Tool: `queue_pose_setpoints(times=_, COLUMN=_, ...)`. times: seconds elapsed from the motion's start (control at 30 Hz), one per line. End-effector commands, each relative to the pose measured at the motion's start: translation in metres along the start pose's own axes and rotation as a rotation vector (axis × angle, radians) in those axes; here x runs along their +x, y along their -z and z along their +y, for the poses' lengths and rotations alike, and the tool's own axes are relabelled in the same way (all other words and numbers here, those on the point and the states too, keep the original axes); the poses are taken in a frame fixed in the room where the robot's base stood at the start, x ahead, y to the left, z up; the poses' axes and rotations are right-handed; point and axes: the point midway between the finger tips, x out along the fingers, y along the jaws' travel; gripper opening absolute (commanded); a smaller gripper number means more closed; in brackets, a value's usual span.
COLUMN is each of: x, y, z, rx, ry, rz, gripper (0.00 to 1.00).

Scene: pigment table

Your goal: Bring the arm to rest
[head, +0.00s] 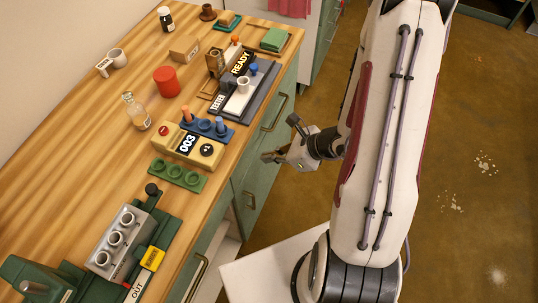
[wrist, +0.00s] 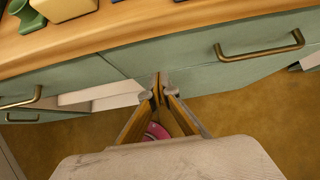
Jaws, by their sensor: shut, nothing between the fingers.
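My gripper (head: 268,157) hangs off the front edge of the wooden table, over the floor, in the head view. It points left toward the green drawer fronts and is apart from them. In the wrist view my gripper (wrist: 159,82) shows its two fingers meeting at the tips, with nothing between them. My arm stands at the right of the table, its large white link upright in the head view.
The wooden table (head: 60,133) carries a counter box (head: 187,143) reading 003, a tester (head: 243,98) reading READY, a red cylinder (head: 166,81), a glass bottle (head: 136,111) and a machine with cups (head: 122,240). Drawer handles (wrist: 259,47) jut from the front.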

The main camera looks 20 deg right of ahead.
Motion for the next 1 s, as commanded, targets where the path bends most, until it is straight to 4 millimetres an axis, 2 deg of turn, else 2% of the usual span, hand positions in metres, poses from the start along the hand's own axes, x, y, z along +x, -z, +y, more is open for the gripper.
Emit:
queue_pose_setpoints(times=0.47, x=0.0, y=-0.001, z=0.003, rx=-0.001, ry=-0.013, rz=-0.005, gripper=0.0)
queue_pose_setpoints(times=0.77, x=-0.003, y=-0.009, z=0.036, rx=-0.115, ry=-0.142, rz=-0.036, gripper=0.0)
queue_pose_setpoints(times=1.0, x=-0.022, y=-0.025, z=0.064, rx=-0.315, ry=-0.261, rz=-0.066, gripper=0.0)
